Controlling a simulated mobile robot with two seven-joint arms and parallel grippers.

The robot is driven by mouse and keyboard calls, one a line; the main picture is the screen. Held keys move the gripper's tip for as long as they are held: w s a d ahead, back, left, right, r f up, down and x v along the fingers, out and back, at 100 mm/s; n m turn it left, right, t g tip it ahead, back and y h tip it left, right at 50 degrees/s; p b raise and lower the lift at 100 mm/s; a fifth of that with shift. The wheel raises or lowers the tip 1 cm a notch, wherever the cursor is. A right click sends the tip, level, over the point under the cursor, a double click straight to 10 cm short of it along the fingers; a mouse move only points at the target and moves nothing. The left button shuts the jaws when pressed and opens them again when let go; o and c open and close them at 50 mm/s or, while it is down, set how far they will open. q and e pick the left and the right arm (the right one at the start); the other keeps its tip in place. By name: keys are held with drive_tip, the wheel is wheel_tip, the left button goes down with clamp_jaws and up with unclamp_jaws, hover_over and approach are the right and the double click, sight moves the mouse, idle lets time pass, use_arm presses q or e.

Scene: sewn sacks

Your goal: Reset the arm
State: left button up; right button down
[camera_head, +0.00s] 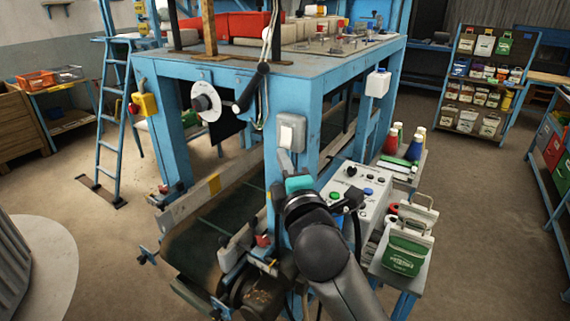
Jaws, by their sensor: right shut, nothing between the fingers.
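My right arm (322,252) reaches up from the bottom of the picture, a little right of the middle. Its gripper (285,160) is shut and empty, small and partly hidden behind the teal part of the wrist. It points away from me toward the blue machine frame (310,105), just below a grey switch box (291,132). I cannot tell whether it touches the frame. My left gripper is not in view.
A control panel (372,207) with buttons stands right of my arm. A conveyor belt (205,245) runs low on the left. A sack rack (487,80) stands far right. Floor between is clear.

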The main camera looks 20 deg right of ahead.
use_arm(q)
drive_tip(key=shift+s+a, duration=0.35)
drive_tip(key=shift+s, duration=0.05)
use_arm(e)
drive_tip(key=shift+s, duration=0.55)
